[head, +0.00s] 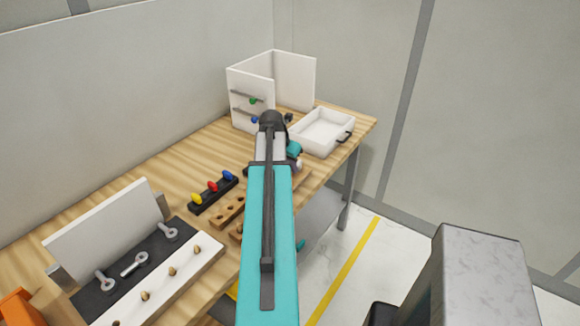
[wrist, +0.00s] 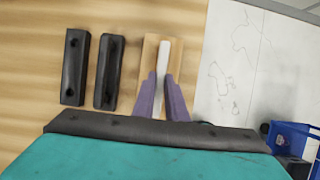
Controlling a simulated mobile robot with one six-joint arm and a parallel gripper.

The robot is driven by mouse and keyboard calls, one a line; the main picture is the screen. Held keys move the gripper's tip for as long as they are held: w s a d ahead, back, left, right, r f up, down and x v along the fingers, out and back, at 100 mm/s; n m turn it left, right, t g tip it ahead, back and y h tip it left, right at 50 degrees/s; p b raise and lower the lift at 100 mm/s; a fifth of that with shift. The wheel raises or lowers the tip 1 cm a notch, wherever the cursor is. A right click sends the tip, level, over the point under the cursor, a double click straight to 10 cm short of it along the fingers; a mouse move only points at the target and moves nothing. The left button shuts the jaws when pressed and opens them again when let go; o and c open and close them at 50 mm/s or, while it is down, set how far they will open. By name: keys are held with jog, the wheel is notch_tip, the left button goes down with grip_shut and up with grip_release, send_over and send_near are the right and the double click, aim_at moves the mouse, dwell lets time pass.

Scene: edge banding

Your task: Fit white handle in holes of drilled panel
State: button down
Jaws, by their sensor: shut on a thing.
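In the wrist view, my gripper (wrist: 161,76) has two purple fingers closed on a white handle (wrist: 163,55), a slim bar. The handle lies along the fingers over a tan wooden block (wrist: 149,55); I cannot tell whether it touches the block. In the head view my arm hides the gripper and most of what it holds. No drilled panel is clearly identifiable; a white panel (head: 105,230) stands upright at the front left of the bench, and no holes show in it.
Two dark bars with holes (wrist: 75,68) lie left of the block. The bench (head: 130,175) also carries a rack of coloured knobs (head: 213,193), a white tray (head: 323,131) and an open white cabinet (head: 293,80). A white strip with several brass pegs (head: 158,283) lies in front.

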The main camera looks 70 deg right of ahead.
jog(key=shift+f, duration=0.35)
dwell(0.6)
jog(key=c, duration=1.7)
grip_release()
jog(key=shift+r, duration=0.1)
jog(key=shift+r+p, duration=1.8)
jog(key=shift+r, duration=0.6)
